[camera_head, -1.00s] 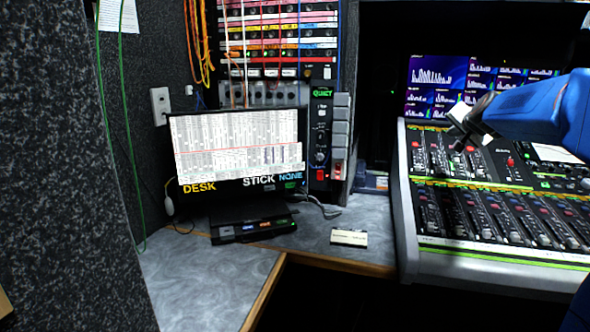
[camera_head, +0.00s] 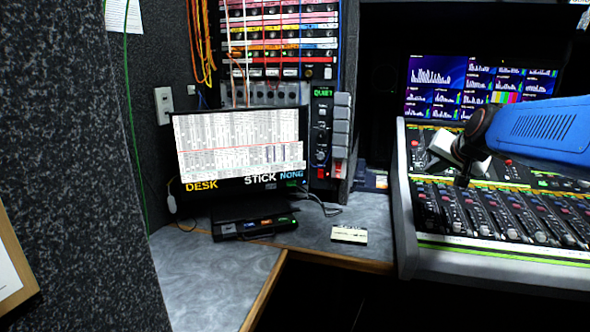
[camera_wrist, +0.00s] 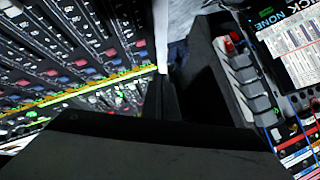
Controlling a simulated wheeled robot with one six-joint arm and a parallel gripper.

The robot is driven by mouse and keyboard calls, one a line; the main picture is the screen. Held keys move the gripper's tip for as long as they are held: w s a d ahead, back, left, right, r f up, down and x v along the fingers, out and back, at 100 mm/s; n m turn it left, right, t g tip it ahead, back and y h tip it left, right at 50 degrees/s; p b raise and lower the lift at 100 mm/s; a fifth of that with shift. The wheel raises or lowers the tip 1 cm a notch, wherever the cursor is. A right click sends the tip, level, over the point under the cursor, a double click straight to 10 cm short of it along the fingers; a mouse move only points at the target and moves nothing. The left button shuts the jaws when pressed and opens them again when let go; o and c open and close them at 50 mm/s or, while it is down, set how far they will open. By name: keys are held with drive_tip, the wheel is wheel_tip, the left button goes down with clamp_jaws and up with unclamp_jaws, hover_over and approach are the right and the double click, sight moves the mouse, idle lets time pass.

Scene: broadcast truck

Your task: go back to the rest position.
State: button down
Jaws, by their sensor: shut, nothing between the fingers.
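My gripper (camera_head: 462,178) hangs at the end of my blue arm, in front of the mixing console (camera_head: 410,245) at the right of the head view. It is shut and empty, its dark fingertips pointing down over the faders. I cannot tell how high above them it is. In the wrist view, the dark gripper body and finger (camera_wrist: 165,100) fill the lower middle, with the console's faders (camera_wrist: 75,60) at the left.
A monitor (camera_head: 240,145) stands on the grey desk (camera_head: 215,275) at the left. A small labelled card or box (camera_head: 349,234) lies at the desk's right end. A button panel (camera_head: 340,130) and a patch rack (camera_head: 285,40) stand behind. A multi-picture screen (camera_head: 435,85) is behind the console.

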drive_tip(key=s+a+f+n+g, duration=0.2)
drive_tip(key=s+f, duration=0.5)
drive_tip(key=s, duration=0.4)
drive_tip(key=s+a+f+n+g, duration=0.2)
drive_tip(key=s+f, duration=0.5)
drive_tip(key=s, duration=0.5)
drive_tip(key=s+a+f+n+g, duration=0.2)
drive_tip(key=s+a+f, duration=0.2)
drive_tip(key=s+f, duration=0.3)
drive_tip(key=s, duration=0.5)
drive_tip(key=shift+s+a+f+n, duration=0.15)
drive_tip(key=shift+a+n, duration=0.15)
